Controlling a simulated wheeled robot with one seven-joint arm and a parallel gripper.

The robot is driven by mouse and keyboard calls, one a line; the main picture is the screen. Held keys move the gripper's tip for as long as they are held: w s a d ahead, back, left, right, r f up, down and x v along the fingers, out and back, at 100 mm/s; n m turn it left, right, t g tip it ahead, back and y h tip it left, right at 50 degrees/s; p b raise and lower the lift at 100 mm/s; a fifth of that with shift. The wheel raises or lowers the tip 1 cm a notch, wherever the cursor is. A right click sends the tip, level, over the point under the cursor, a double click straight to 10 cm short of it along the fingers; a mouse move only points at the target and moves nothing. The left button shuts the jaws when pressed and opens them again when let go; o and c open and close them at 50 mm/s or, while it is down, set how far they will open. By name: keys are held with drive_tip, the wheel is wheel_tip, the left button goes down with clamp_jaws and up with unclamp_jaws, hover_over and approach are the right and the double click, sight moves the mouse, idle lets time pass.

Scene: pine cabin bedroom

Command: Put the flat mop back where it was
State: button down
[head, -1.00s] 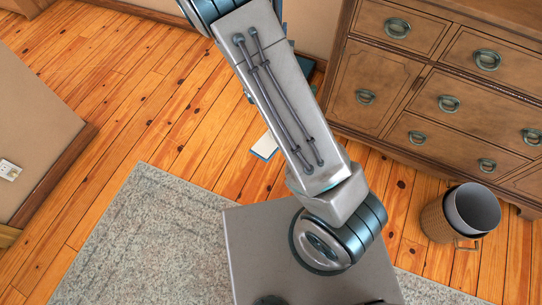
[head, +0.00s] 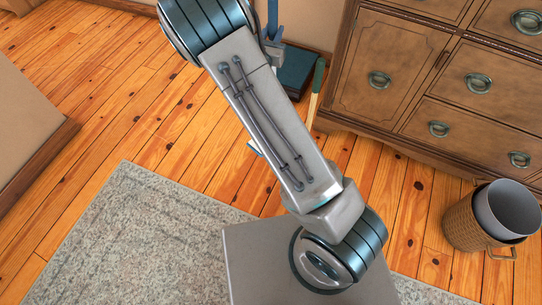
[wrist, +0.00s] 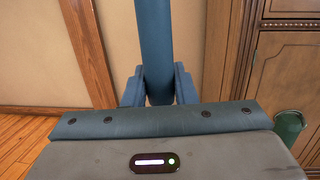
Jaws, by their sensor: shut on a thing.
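The flat mop's blue handle (wrist: 156,45) stands upright in the wrist view, between the two fingers of my gripper (wrist: 158,90). The gripper is shut on this handle. In the head view a short blue length of the handle (head: 272,18) shows beside the top of my arm. A small blue edge of what looks like the mop's head (head: 254,148) shows at the arm's left side, low over or on the floor. The rest of the mop is hidden behind my arm, so I cannot tell whether it touches the floor.
A dark teal box-like object (head: 298,70) sits by the wall. A green-handled stick (head: 316,90) leans near the wooden dresser (head: 385,75). A wicker bin (head: 468,225) stands in front of the dresser. A grey rug (head: 130,240) and open plank floor lie at left.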

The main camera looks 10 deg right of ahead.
wheel_tip(320, 180, down, 16)
drive_tip(key=w+b, duration=0.1)
drive_tip(key=b, duration=0.9)
drive_tip(key=shift+w+a+m+h, duration=0.15)
drive_tip(key=shift+w+m+h, duration=0.15)
drive_tip(key=shift+h, duration=0.1)
drive_tip(key=shift+f, duration=0.15)
drive_tip(key=c, duration=1.3)
unclamp_jaws()
drive_tip(key=shift+c, duration=0.2)
drive_tip(key=shift+o, duration=0.9)
